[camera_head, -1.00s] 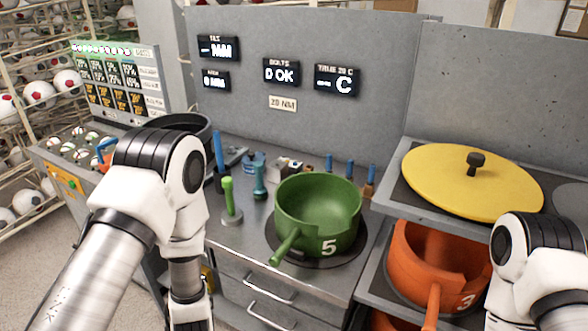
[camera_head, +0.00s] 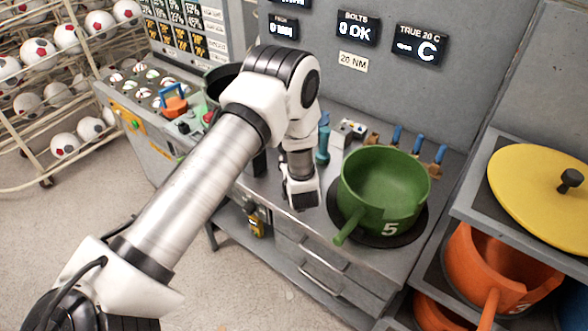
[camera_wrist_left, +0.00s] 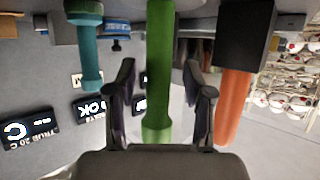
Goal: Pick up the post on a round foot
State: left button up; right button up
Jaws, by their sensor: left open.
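The green post (camera_wrist_left: 158,70) stands between the two fingers of my left gripper (camera_wrist_left: 160,85) in the left wrist view, which shows the scene upside down. The fingers are open, one on each side of the post, with visible gaps. The post's round foot is not clear in that view. In the head view my left gripper (camera_head: 300,192) points down at the bench, left of the green pot (camera_head: 385,185), and my arm hides the post. My right gripper is not in view.
A teal post (camera_wrist_left: 86,45) stands to one side in the left wrist view; it also shows in the head view (camera_head: 322,147). On the other side are a black block (camera_wrist_left: 246,35) and an orange bar (camera_wrist_left: 232,105). An orange pot (camera_head: 495,265) and yellow lid (camera_head: 535,185) are at right.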

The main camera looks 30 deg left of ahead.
pick_arm(q)
jog(key=shift+d+r, duration=0.1)
jog(key=shift+d, duration=0.05)
jog(key=shift+c, duration=0.4)
jog(key=shift+s+d+r, duration=0.1)
jog(key=shift+s+d, duration=0.05)
jog(key=c, duration=0.5)
grip_shut()
